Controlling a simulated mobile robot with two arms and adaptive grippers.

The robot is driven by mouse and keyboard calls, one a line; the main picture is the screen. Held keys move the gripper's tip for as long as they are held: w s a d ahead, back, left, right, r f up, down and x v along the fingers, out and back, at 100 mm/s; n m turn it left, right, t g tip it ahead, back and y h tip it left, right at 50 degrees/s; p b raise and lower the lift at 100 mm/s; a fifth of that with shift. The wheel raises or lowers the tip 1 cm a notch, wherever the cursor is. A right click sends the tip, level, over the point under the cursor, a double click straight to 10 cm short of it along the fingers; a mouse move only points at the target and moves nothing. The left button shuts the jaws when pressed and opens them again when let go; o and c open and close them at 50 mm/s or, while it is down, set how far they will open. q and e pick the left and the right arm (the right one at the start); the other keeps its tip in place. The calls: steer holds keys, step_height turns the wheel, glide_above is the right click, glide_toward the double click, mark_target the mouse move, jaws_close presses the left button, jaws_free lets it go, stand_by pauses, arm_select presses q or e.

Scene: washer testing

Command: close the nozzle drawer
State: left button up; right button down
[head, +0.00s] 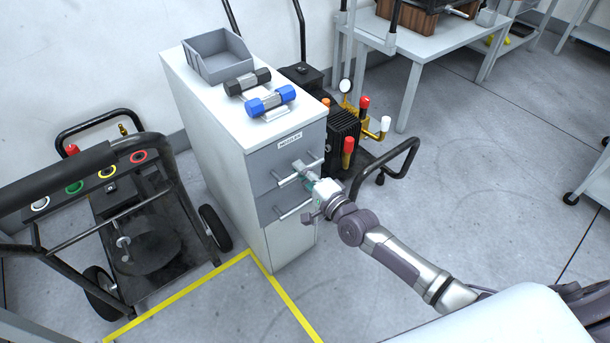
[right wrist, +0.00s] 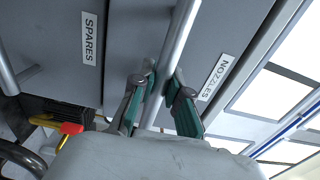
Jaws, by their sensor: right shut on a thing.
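The nozzle drawer (head: 262,166) is the upper drawer of a narrow white cabinet, with a grey front and a NOZZLES label (head: 290,139). Its front looks about flush with the cabinet; any small gap is hard to tell. My right gripper (head: 307,176) is at this drawer's bar handle (head: 284,181). In the right wrist view, the green-padded fingers (right wrist: 161,88) are on either side of the handle bar (right wrist: 181,35), shut on it. The NOZZLES label (right wrist: 215,77) is right of the bar. My left gripper is not in view.
The lower SPARES drawer (head: 265,211) has its own handle (head: 295,210). A grey bin (head: 216,58) and two dumbbell-like parts, black (head: 248,83) and blue (head: 271,101), are on the cabinet top. Wheeled machines stand at left (head: 140,235) and right (head: 343,122). Floor in front is clear.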

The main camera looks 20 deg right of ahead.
steer(key=shift+x, duration=0.85)
steer(key=c, duration=1.1)
jaws_free()
steer(key=shift+c, duration=0.2)
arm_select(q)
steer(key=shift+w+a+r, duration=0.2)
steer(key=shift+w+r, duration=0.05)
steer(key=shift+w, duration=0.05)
arm_select(e)
steer(key=v, duration=1.2)
